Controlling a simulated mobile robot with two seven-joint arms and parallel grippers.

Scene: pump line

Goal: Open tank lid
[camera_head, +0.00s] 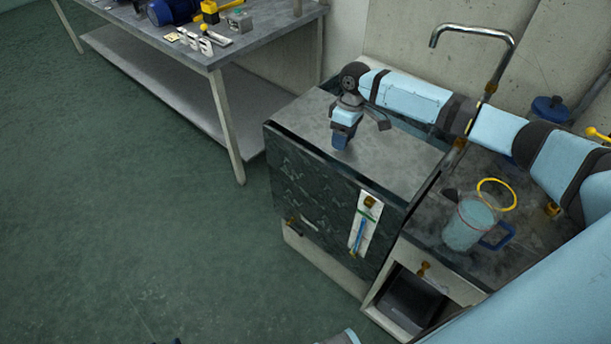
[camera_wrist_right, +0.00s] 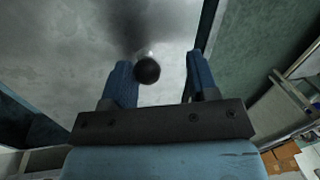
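The tank (camera_head: 310,195) is a dark, marbled box with a level gauge on its front. Its flat grey lid (camera_head: 400,150) lies on top and looks closed; the lid also fills much of the right wrist view (camera_wrist_right: 60,50). My right gripper (camera_head: 341,138) is over the front left part of the lid, pointing down. In the right wrist view, its two blue fingers (camera_wrist_right: 160,82) are spread apart. A round black knob (camera_wrist_right: 147,70) shows between them, nearer the left finger, with a gap to the right finger. The head view hides the knob behind the gripper. My left gripper is not visible.
A counter at right holds a clear jug (camera_head: 468,225) with a blue handle, a yellow ring (camera_head: 497,194) and a tall tap (camera_head: 472,29). A metal workbench (camera_head: 235,45) with tools stands at back left. The green floor (camera_head: 130,220) at left is free.

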